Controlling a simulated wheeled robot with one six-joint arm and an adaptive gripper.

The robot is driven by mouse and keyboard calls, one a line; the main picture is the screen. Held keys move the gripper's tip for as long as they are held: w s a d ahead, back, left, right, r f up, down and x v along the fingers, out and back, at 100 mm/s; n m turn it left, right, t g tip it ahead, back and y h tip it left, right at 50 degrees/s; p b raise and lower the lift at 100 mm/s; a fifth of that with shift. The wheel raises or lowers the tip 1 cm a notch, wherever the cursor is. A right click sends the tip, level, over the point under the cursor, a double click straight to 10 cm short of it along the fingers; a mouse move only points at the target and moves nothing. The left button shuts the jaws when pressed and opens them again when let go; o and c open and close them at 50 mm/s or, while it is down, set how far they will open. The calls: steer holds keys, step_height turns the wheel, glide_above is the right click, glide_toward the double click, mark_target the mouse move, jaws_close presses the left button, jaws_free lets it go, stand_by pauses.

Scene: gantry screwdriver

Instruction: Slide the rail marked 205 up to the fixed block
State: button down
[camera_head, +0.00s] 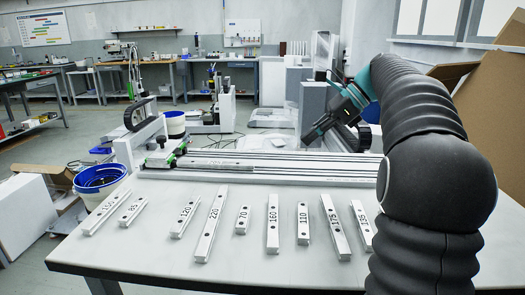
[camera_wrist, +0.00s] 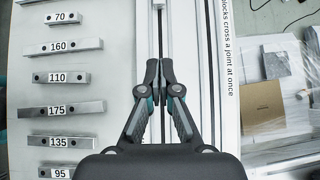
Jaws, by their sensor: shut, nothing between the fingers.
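No label reading 205 is legible in either view. A long pale rail (camera_head: 222,163) lies in the channel of the long aluminium track (camera_head: 300,172), its marking too small to read. To its left a small block with green and black parts (camera_head: 162,158) sits at the track's left end; I cannot tell whether the rail touches it. My gripper (camera_head: 314,134) is over the track, to the right of that rail. In the wrist view the gripper (camera_wrist: 159,66) is shut and empty, its fingertips together above the track (camera_wrist: 142,35).
Several marked rails lie apart on the white table (camera_head: 230,262) in front of the track, including 220 (camera_head: 211,224), 160 (camera_head: 273,222) and 175 (camera_head: 335,224). A blue-rimmed bucket (camera_head: 100,180) stands left. A clear bag with a brown piece (camera_wrist: 264,102) lies beyond the track.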

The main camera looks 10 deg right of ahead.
mark_target(254, 167)
steer(key=shift+w+a+f, duration=0.1)
steer(key=shift+w+f, duration=0.05)
steer(key=shift+w, duration=0.15)
steer(key=shift+w+a+f, duration=0.1)
steer(key=shift+a+f, duration=0.15)
steer(key=b+x, duration=0.2)
steer(key=x, duration=0.7)
steer(key=shift+b, duration=0.35)
steer(key=a, duration=0.3)
steer(key=shift+w, duration=0.4)
steer(key=shift+w+a, duration=0.15)
steer(key=shift+a, duration=0.25)
steer(key=shift+r, duration=0.1)
